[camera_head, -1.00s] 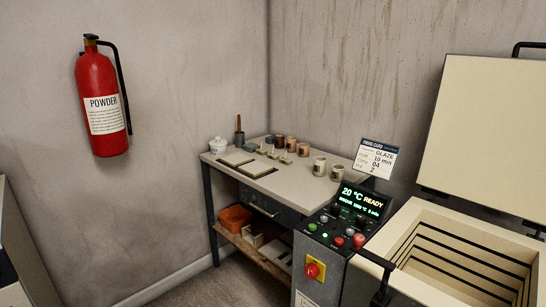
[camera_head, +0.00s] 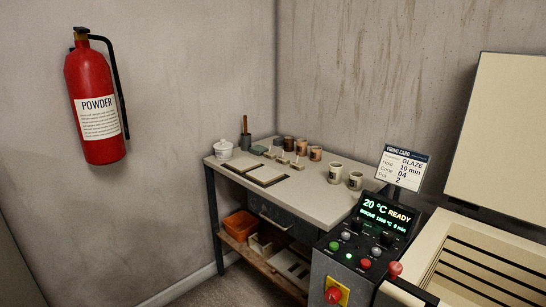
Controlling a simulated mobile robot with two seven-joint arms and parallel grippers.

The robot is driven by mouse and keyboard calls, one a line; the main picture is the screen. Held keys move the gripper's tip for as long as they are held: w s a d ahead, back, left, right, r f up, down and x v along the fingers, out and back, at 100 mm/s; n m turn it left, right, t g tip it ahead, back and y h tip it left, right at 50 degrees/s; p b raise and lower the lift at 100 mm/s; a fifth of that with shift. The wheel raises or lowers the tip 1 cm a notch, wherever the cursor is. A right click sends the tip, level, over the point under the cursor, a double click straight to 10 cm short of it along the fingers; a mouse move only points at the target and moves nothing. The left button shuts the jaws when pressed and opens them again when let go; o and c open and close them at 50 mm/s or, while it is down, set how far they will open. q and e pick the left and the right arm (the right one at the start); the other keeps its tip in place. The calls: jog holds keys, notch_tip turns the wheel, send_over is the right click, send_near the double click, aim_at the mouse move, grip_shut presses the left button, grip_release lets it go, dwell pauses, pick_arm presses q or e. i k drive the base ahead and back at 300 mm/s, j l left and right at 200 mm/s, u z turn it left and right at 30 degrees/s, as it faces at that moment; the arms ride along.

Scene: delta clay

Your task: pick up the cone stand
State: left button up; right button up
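A work table (camera_head: 325,197) stands in the corner with small ware on its top. Small pale pieces with short upright parts (camera_head: 296,163) sit near the middle of the table, in front of a row of brown cups (camera_head: 302,147). They look like cone stands, but they are too small to tell for sure. Neither of my grippers is in view.
An open kiln (camera_head: 470,240) with its lid up (camera_head: 500,140) is at the right. A control panel (camera_head: 365,240) and a firing card (camera_head: 404,168) stand before the table's right end. A white jar (camera_head: 223,149), pale cups (camera_head: 335,174) and an orange bin (camera_head: 239,224) are around. A fire extinguisher (camera_head: 93,100) hangs left.

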aim_at(282, 159)
jog(key=i+j, duration=0.35)
jog(key=i, duration=0.15)
jog(key=i+j+u, duration=0.15)
jog(key=i+j, duration=0.15)
jog(key=i, duration=0.15)
